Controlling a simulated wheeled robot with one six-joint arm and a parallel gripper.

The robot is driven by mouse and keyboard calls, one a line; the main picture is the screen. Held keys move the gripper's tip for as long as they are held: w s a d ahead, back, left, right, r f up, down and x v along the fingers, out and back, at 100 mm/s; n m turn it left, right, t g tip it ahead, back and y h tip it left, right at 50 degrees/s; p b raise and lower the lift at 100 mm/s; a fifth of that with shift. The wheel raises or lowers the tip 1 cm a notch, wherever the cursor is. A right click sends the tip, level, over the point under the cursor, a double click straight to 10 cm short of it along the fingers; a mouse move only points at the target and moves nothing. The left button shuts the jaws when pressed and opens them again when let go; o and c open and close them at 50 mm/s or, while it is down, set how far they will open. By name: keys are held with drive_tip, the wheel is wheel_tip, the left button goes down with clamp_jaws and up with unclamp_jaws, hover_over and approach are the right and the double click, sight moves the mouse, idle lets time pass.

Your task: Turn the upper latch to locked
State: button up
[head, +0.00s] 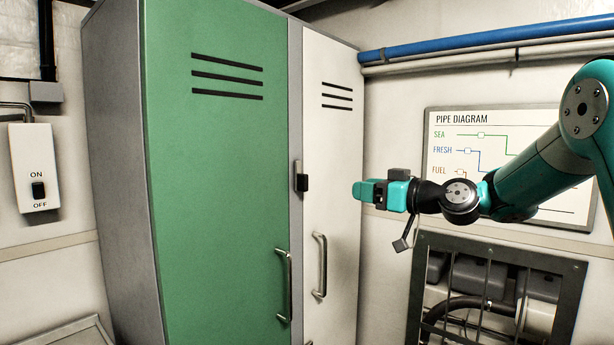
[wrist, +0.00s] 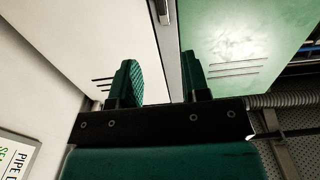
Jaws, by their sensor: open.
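A small dark latch (head: 301,176) sits on the grey strip between the green door (head: 215,190) and the white door (head: 328,130) of a tall cabinet. It looks roughly upright; I cannot read its locked or unlocked marking. My gripper (head: 358,191) is open and empty, to the right of the latch in the head view and apart from it. In the wrist view my gripper's fingers (wrist: 160,75) are spread toward the seam between the doors, with vent slots beyond. A pale metal piece (wrist: 163,12) shows at the top edge there, cut off; it may be the latch.
A door handle (head: 284,285) stands out on the green door, and another handle (head: 320,265) on the white one. A switch box (head: 35,167) hangs on the left wall. A pipe diagram (head: 470,135) and a barred opening (head: 495,290) lie to the right.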

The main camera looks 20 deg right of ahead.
sight(307, 182)
drive_tip(key=p+x, duration=0.7)
drive_tip(key=x, duration=0.8)
drive_tip(key=shift+w+a, duration=0.1)
drive_tip(key=shift+a, duration=0.15)
drive_tip(key=shift+w+a+p, duration=0.35)
drive_tip(key=shift+w+p, duration=0.05)
drive_tip(key=shift+w, duration=0.15)
drive_tip(key=shift+f, duration=0.1)
clamp_jaws()
